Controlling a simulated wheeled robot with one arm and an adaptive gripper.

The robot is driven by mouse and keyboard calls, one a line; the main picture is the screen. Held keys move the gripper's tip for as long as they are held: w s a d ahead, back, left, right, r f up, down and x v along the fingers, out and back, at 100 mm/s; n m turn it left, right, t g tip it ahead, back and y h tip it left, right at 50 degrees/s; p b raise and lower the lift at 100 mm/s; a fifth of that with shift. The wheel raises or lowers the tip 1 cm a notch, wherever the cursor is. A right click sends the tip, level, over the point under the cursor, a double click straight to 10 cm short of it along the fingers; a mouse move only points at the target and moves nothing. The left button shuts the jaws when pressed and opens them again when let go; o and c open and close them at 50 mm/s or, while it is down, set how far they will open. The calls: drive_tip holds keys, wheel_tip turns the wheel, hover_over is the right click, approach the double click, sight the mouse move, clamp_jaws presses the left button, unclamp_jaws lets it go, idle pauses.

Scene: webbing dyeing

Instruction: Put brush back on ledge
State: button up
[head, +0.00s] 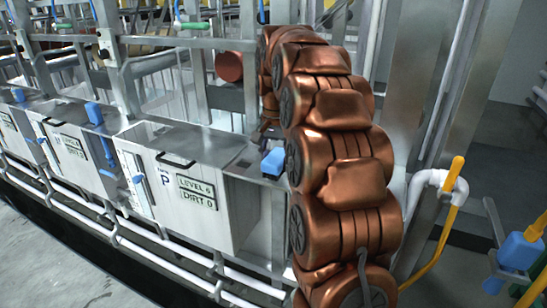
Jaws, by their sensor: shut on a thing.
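My copper-coloured arm rises through the middle of the head view and bends over at the top. My gripper (268,135) is small and dark behind the arm, pointing down, with its fingers largely hidden. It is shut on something. A blue block (273,163), which looks like the brush, shows directly under it, partly covered by my arm. The block is at the metal ledge (240,164) on top of the tank. I cannot tell whether it touches the ledge.
The white tank (150,185) reads LEVEL 6, DIRT 0. More tanks run left, with another blue block (94,113) on their top. Metal uprights stand behind. White pipes (110,215) run along the front. A yellow handle (452,175) and a blue fitting (520,251) stand right. Grey floor is clear at lower left.

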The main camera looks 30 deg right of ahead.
sight(274, 149)
drive_tip(key=shift+w+d+f+p, duration=0.1)
drive_tip(key=shift+w+d+p, duration=0.15)
drive_tip(key=shift+w+d, duration=0.4)
drive_tip(key=shift+w+d+f+p, duration=0.1)
drive_tip(key=shift+w+d+p, duration=0.1)
drive_tip(key=shift+w, duration=0.75)
drive_tip(key=shift+w+d+f+p, duration=0.1)
drive_tip(key=shift+w+d+p, duration=0.15)
drive_tip(key=shift+w+d, duration=0.4)
drive_tip(key=shift+w+a, duration=0.15)
drive_tip(key=shift+w, duration=0.05)
drive_tip(key=shift+w, duration=0.15)
drive_tip(key=shift+f+p, duration=0.8)
drive_tip(key=shift+f, duration=0.95)
drive_tip(key=shift+f, duration=0.1)
drive_tip(key=o, duration=1.2)
